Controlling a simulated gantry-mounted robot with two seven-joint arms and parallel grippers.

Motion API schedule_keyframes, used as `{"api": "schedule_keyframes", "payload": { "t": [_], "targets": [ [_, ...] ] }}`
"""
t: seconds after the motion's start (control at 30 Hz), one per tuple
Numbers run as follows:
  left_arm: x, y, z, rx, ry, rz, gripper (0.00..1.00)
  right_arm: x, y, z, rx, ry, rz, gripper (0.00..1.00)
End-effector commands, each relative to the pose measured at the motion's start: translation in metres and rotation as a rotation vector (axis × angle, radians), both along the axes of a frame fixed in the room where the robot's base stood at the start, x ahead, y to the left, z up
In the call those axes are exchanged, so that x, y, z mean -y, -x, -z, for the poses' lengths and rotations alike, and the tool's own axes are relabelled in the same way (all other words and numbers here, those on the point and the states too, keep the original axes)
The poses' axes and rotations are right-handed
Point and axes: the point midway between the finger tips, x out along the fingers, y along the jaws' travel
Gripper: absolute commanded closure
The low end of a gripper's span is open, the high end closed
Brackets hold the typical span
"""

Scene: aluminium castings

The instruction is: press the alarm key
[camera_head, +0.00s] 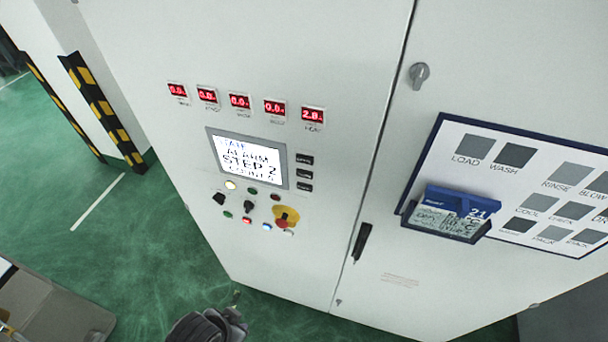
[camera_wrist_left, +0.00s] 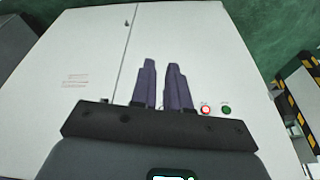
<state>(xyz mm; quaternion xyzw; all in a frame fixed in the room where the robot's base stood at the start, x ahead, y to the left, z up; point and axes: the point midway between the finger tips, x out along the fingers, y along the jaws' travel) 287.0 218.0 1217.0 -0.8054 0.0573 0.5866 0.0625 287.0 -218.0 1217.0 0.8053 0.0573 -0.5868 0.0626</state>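The control panel on the white cabinet shows a lit screen (camera_head: 248,160) reading "ALARM" and "STEP 2", with other lines hard to read. Three small black keys (camera_head: 304,174) stand in a column at the screen's right; their labels are too small to read, so I cannot tell which is the alarm key. My left gripper (camera_head: 235,298) is partly in view at the bottom of the head view, below the panel and apart from the keys. In the left wrist view its two dark fingers (camera_wrist_left: 161,70) point at the cabinet with a narrow empty gap between them. My right gripper is not in view.
Red number displays (camera_head: 240,101) sit above the screen. Knobs, lit buttons and a red emergency stop (camera_head: 286,217) on yellow sit below it. Green floor lies left.

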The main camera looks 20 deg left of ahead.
Motion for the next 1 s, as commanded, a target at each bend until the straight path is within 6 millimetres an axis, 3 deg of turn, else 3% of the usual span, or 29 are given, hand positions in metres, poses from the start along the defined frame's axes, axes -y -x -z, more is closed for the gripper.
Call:
{"api": "schedule_keyframes", "payload": {
  "t": [0.1, 1.0],
  "targets": [
    [0.0, -0.0002, -0.0001, 0.001, 0.0, 0.0, 1.0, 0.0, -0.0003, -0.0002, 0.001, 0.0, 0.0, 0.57],
    [-0.0001, -0.0004, -0.0003, 0.001, 0.0, 0.0, 1.0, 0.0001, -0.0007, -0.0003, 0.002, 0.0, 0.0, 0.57]
  ]
}}
